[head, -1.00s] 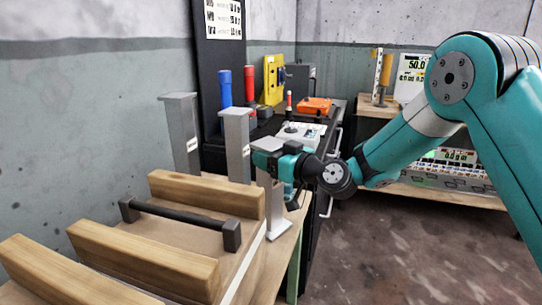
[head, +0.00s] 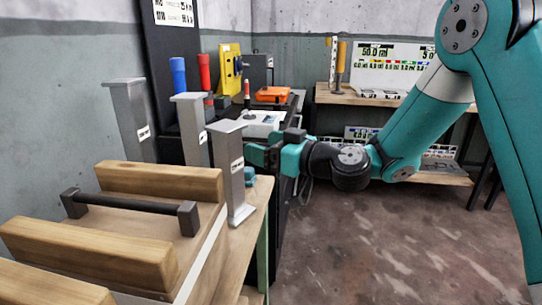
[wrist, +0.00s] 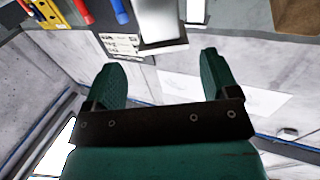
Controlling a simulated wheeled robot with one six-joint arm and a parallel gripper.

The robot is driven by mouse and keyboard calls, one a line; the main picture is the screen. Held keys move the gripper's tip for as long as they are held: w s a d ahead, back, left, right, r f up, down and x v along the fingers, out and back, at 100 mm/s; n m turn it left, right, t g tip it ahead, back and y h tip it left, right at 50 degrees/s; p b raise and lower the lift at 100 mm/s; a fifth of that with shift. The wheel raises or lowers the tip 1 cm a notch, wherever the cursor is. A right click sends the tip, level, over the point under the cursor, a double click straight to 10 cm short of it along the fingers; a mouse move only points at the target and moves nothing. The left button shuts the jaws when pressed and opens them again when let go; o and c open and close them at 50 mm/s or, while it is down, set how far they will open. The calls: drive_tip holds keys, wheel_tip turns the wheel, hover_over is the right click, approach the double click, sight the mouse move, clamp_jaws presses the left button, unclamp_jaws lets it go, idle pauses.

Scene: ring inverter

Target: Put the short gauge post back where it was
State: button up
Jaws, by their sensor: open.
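Three grey gauge posts stand upright in a row at the far end of the wooden table. The tall post (head: 130,118) is at the left and the middle post (head: 193,132) is beside it. The short gauge post (head: 234,175) is at the right, near the table's edge, on its flat foot. My gripper (head: 258,156) is open and empty just right of the short post's upper part. In the wrist view, my open fingers (wrist: 160,78) have clear space between them, and a grey post (wrist: 160,22) shows ahead of the tips.
A case with wooden beams (head: 90,245) and a dark handle (head: 130,205) fills the near left. Behind the posts is a dark bench with blue (head: 178,75) and red cylinders (head: 204,72) and an orange box (head: 272,94). Open floor lies to the right.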

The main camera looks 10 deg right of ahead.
drive_tip(key=s+a+n+g+h, duration=0.1)
drive_tip(key=s+a+g, duration=0.1)
drive_tip(key=s+g, duration=0.45)
drive_tip(key=s+a+n+g+h, duration=0.1)
drive_tip(key=s+a+g, duration=0.2)
drive_tip(key=s, duration=0.7)
drive_tip(key=s+d+f+m+g+h, duration=0.1)
drive_tip(key=s+d+m+h, duration=0.1)
drive_tip(key=s, duration=0.5)
drive_tip(key=s+d+f+m+g+h, duration=0.2)
drive_tip(key=s+d+h, duration=0.2)
drive_tip(key=s+d, duration=0.2)
drive_tip(key=shift+s+d+f+h, duration=0.3)
drive_tip(key=shift+s+d, duration=0.1)
drive_tip(key=shift+s, duration=0.35)
